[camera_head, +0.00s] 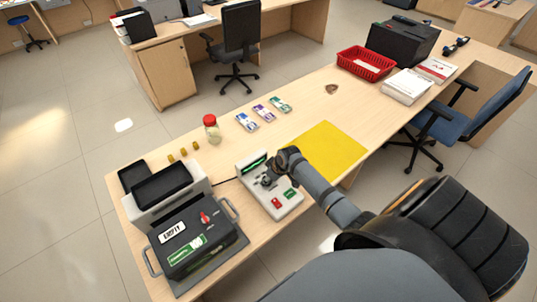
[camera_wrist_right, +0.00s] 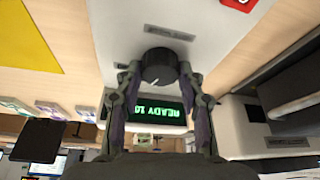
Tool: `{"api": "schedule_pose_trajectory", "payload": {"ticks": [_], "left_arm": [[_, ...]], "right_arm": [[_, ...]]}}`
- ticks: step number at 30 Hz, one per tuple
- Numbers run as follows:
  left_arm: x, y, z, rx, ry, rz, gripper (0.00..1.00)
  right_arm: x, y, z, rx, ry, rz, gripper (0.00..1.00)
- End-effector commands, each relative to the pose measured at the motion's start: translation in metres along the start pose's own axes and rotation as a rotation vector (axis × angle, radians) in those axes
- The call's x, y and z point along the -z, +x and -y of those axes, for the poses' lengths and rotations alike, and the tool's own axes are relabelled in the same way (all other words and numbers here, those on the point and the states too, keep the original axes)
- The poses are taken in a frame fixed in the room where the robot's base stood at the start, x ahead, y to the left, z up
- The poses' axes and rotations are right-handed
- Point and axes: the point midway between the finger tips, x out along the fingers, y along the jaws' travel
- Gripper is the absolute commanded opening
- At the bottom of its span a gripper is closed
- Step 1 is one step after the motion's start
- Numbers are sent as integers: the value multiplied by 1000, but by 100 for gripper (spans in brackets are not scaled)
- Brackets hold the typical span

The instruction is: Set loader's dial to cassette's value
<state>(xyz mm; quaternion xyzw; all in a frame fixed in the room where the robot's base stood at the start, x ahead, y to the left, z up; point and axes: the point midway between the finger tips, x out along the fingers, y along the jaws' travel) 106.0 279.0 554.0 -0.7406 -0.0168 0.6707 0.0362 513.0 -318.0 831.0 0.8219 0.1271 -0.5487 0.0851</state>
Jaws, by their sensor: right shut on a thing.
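The loader (camera_head: 284,207) is a pale console on the counter with a red button, a green button and a green display. Its dark round dial (camera_wrist_right: 159,67) has a white pointer mark and shows in the right wrist view. My right gripper (camera_head: 268,181) is at the console; in the wrist view its fingers (camera_wrist_right: 158,78) close on both sides of the dial. The display (camera_wrist_right: 158,109) appears upside down and reads "READY" and a number that looks like 10, partly covered by a finger. The cassette (camera_head: 195,237) is a dark, handled box with a red knob, an "EMPTY" label and a green label too small to read.
A grey machine with a black tray (camera_head: 162,186) stands behind the cassette. A jar with a red lid (camera_head: 212,129), banknote bundles (camera_head: 263,112) and a yellow mat (camera_head: 326,148) lie along the counter. A red basket (camera_head: 366,63) is farther right.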

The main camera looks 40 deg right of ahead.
Motion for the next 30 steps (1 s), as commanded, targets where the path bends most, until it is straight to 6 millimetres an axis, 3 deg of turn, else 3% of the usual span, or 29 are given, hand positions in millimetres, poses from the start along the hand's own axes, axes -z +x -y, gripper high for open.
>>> {"api": "schedule_pose_trajectory", "payload": {"ticks": [20, 21, 25, 30], "left_arm": [[1, -7, 1, 0, 0, -1, 33], [1, -7, 1, 0, 0, -1, 33], [1, -7, 1, 0, 0, -1, 33], [1, -7, 1, 0, 0, -1, 33]], "right_arm": [[-2, 1, 1, -20, 51, 4, 7], [-2, 1, 1, -20, 51, 4, 43], [-2, 1, 1, -20, 51, 3, 60], [-1, 0, 1, -20, 50, 2, 62]]}}
